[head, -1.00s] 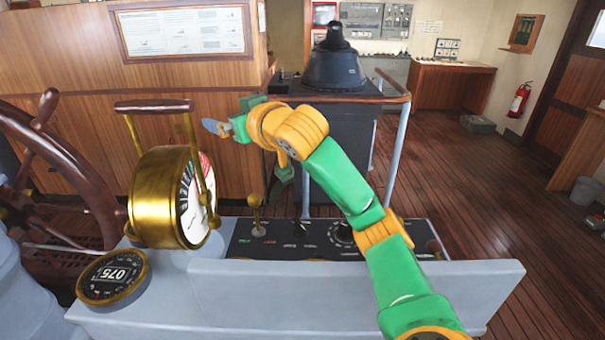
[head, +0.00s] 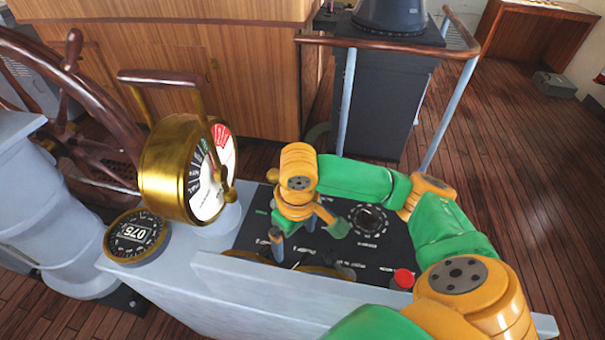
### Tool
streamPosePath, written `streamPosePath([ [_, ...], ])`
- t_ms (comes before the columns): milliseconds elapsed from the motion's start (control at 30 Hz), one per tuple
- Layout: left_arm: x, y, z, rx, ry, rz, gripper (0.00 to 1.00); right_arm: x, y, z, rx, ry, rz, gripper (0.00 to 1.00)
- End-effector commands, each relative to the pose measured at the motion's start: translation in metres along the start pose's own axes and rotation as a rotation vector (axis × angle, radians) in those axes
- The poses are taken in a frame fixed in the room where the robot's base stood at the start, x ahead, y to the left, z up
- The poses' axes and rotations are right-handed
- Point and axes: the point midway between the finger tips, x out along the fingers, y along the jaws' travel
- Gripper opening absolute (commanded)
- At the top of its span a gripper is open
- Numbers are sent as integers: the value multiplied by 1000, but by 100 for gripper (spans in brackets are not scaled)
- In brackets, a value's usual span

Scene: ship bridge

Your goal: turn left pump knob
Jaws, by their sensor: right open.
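The black control panel (head: 255,232) lies on top of the grey console. My right gripper (head: 293,236) points down over its left middle part, with its fingertips apart and close to the panel face. It looks empty. A round dark knob with a white scale (head: 369,218) sits on the panel to the right of the gripper. A small knob (head: 345,271) is near the panel's front edge. I cannot read which control is the left pump knob; my gripper hides part of the panel. My left gripper is out of view.
A brass telegraph (head: 170,172) stands left of the panel, with a compass readout (head: 137,233) in front of it. A wooden ship's wheel (head: 85,80) is at far left. A red button (head: 404,278) is at the panel's right. A railed black stand (head: 385,105) rises behind.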

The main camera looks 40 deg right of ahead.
Motion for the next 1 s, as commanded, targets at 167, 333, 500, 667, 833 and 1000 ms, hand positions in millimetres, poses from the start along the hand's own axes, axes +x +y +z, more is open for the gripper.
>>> streamPosePath([
  [167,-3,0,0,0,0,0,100,19,-5,19,-19,-73,-1,100],
  [333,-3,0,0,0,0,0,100,54,-4,21,-18,-69,-1,100],
  [500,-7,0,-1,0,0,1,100,71,-4,20,-18,-63,-1,100],
  [667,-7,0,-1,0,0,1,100,74,-4,20,-19,-61,0,100],
  [833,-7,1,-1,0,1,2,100,74,-4,20,-19,-61,0,73],
  [1000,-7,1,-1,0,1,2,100,73,-4,20,-19,-60,0,27],
])
